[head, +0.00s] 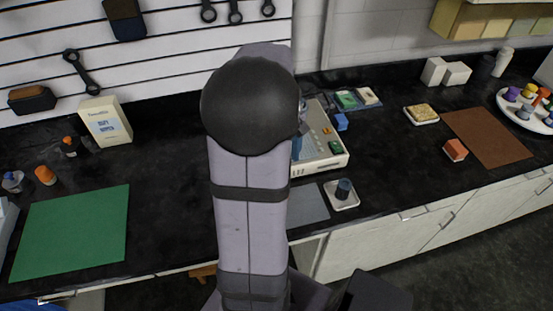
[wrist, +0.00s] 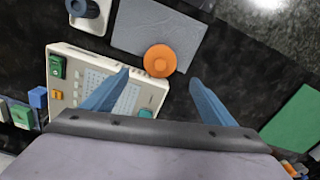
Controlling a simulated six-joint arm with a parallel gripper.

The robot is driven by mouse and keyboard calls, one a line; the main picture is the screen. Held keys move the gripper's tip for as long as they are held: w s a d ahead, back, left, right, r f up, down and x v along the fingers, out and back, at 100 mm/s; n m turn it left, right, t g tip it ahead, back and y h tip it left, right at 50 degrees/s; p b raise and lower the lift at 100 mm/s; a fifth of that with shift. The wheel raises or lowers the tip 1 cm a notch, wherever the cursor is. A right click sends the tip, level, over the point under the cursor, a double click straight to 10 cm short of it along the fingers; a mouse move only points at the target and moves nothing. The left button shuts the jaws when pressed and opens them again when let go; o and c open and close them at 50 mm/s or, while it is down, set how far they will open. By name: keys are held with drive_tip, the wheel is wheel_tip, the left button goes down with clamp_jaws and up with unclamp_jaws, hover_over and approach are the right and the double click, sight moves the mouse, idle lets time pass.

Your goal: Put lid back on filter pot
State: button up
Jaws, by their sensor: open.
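In the wrist view a round orange piece (wrist: 159,60), seen from above, lies at the edge of the grey mat (wrist: 150,25). I cannot tell whether it is the loose lid or a pot with its lid on. My gripper (wrist: 159,76) is open, its two blue fingers spread to either side of the orange piece, with nothing held. A dark round pot (head: 343,188) stands on a small white dish (head: 343,203) beside the grey mat; it may be the filter pot. In the head view my arm hides the gripper and the orange piece.
A white instrument box (wrist: 151,95) with buttons stands close by the orange piece. A green mat (head: 75,233) lies at left, a brown mat (head: 490,135) at right. Small bottles and a white carton (head: 105,122) stand at back left.

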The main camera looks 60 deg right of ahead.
drive_tip(key=w+a+f+n, duration=0.2)
drive_tip(key=w+a, duration=0.3)
drive_tip(key=a, duration=0.7)
drive_tip(key=w+a+f+n, duration=0.15)
drive_tip(key=w+a, duration=0.35)
drive_tip(key=a, duration=0.7)
drive_tip(key=s+a+f+n, duration=0.1)
drive_tip(key=s+a+n, duration=0.2)
drive_tip(key=a, duration=0.5)
drive_tip(key=shift+s+a+f, duration=0.15)
drive_tip(key=shift+s+a, duration=0.1)
drive_tip(key=shift+a, duration=0.05)
drive_tip(key=shift+o, duration=0.5)
